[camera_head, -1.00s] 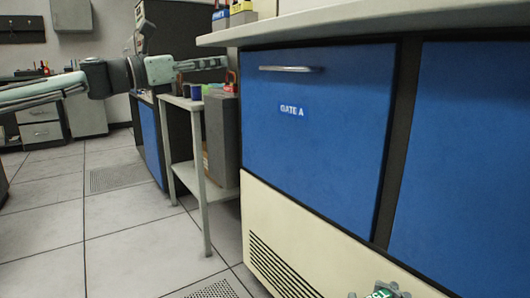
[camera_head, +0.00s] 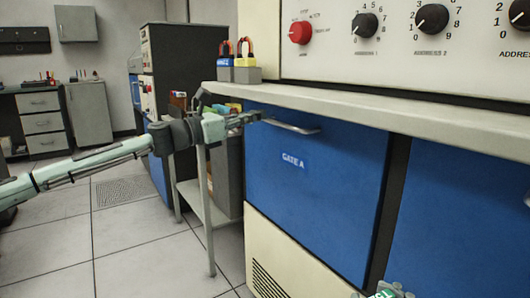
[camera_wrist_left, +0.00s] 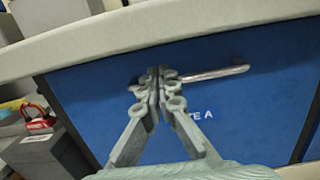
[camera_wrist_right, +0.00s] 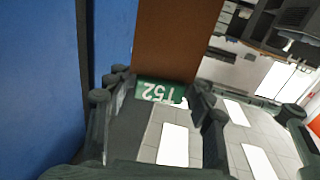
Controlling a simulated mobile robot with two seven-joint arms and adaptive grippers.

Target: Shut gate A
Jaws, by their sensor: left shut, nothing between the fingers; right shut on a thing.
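Gate A (camera_head: 320,190) is a blue panel below the counter, with a white-lettered label and a metal handle (camera_head: 292,127) near its top. I cannot tell whether it stands slightly ajar. My left gripper (camera_head: 256,117) is shut and empty at the handle's left end. In the left wrist view its fingertips (camera_wrist_left: 158,77) overlap the handle (camera_wrist_left: 212,74); contact is unclear. My right gripper (camera_wrist_right: 160,92) is shut on a brown board (camera_wrist_right: 172,40) with a green end marked 152. Only the green end (camera_head: 384,294) and a bit of the gripper show at the head view's bottom edge.
The pale counter (camera_head: 400,115) overhangs the gate closely above my left gripper. A control panel (camera_head: 400,45) with knobs and padlocks (camera_head: 242,52) stand on it. A small side table (camera_head: 208,210) is left of the gate. Open floor (camera_head: 130,250) lies at left.

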